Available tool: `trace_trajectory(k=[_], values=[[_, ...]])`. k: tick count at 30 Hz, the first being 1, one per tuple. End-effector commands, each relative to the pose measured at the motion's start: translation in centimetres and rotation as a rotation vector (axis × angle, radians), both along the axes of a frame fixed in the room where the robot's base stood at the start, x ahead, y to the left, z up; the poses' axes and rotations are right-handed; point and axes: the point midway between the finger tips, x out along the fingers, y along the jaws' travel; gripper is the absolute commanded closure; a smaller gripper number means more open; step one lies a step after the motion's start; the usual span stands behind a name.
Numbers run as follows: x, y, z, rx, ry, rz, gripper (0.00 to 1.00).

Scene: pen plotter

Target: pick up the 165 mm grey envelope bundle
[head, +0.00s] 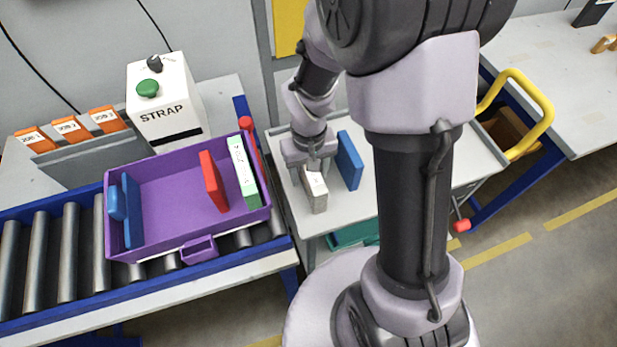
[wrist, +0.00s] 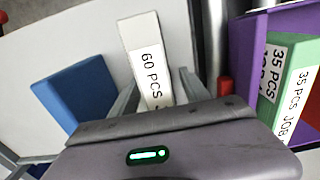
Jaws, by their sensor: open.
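The grey envelope bundle (head: 318,201) stands on the grey cart top (head: 369,204), with a white label on its upper edge. In the wrist view the bundle (wrist: 143,45) shows its label reading "60 PCS"; the rest of the label is hidden by my gripper body. My gripper (head: 312,172) is open over the far end of the bundle. In the wrist view the fingers (wrist: 157,88) lie on either side of it. I cannot tell whether either finger touches it.
A blue bundle (head: 349,160) stands close to the right on the cart. A purple tote (head: 160,238) on the roller conveyor holds a red bundle (head: 213,181), a green one (head: 244,171) and blue pieces (head: 131,211). A STRAP box (head: 178,105) stands behind it.

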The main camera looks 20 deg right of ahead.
Motion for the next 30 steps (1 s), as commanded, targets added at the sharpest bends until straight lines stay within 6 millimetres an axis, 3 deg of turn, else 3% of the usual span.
trace_trajectory(k=[6, 14, 24, 26, 30], values=[[0.0, 0.0, -0.2, 0.000, -0.002, 0.001, 0.47], [0.0, 0.0, -0.2, 0.000, -0.002, 0.001, 0.98], [0.1, 0.0, 0.2, 0.000, -0.003, 0.001, 1.00], [0.1, 0.0, 1.4, 0.000, -0.004, 0.000, 1.00], [0.2, 0.0, 5.5, 0.000, -0.006, 0.001, 1.00]])
